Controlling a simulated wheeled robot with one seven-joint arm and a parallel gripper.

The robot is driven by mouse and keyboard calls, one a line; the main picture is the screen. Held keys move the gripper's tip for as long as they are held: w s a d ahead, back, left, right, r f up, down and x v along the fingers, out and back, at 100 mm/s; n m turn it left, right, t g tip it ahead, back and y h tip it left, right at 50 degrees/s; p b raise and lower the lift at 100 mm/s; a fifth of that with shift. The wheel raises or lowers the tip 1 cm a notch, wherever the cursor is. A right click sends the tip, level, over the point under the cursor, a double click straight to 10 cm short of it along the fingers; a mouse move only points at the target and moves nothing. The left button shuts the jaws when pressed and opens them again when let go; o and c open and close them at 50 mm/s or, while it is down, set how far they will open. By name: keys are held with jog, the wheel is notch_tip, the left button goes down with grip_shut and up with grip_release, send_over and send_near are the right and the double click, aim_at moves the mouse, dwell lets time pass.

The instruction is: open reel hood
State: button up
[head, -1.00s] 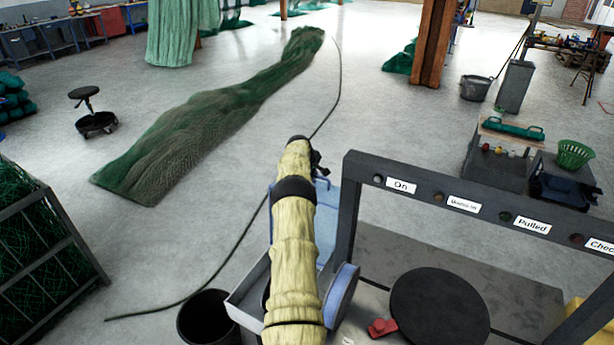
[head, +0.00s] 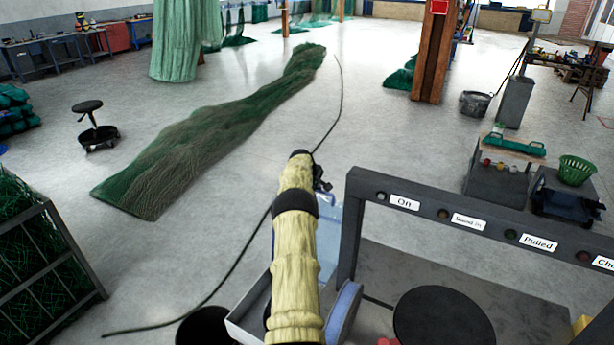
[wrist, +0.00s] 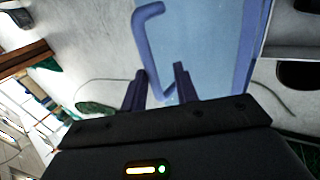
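The reel hood (head: 331,232) is a translucent light-blue cover beside the dark frame, partly hidden behind my arm in the head view. In the wrist view the hood (wrist: 212,50) shows as a pale blue panel with a darker blue bent handle (wrist: 143,45). My gripper (wrist: 160,88) is open, its two dark fingers apart. The handle's lower end shows between the fingertips; I cannot tell whether they touch it. In the head view my gripper (head: 322,180) is small and dark at the arm's far end, its fingers unclear.
A blue-rimmed wheel (head: 343,312) is beside my arm. A long green net (head: 215,140) lies on the floor; a mesh cage (head: 40,255) stands left.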

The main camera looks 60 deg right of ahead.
jog(key=b+v, duration=0.3)
jog(key=v, duration=1.3)
jog(key=shift+a+r+b, duration=0.2)
jog(key=shift+r+b, duration=0.05)
jog(key=shift+b, duration=0.1)
jog(key=w+a+f+t+y, duration=0.1)
jog(key=w+a+y, duration=0.15)
jog(key=a, duration=1.35)
jog(key=w+a+f+t+y, duration=0.1)
jog(key=w+a, duration=0.3)
jog(key=a, duration=1.2)
jog(key=s+a+f, duration=0.1)
jog(key=s+a, duration=0.5)
jog(key=a, duration=0.2)
jog(key=s+a+f+y, duration=0.1)
jog(key=s+a+f, duration=0.1)
jog(key=s+a, duration=0.4)
jog(key=s+a+f+m+y, duration=0.1)
jog(key=s+a, duration=0.5)
jog(key=a, duration=0.6)
jog(key=shift+a+f, duration=0.25)
jog(key=shift+f, duration=0.1)
jog(key=shift+y, duration=0.25)
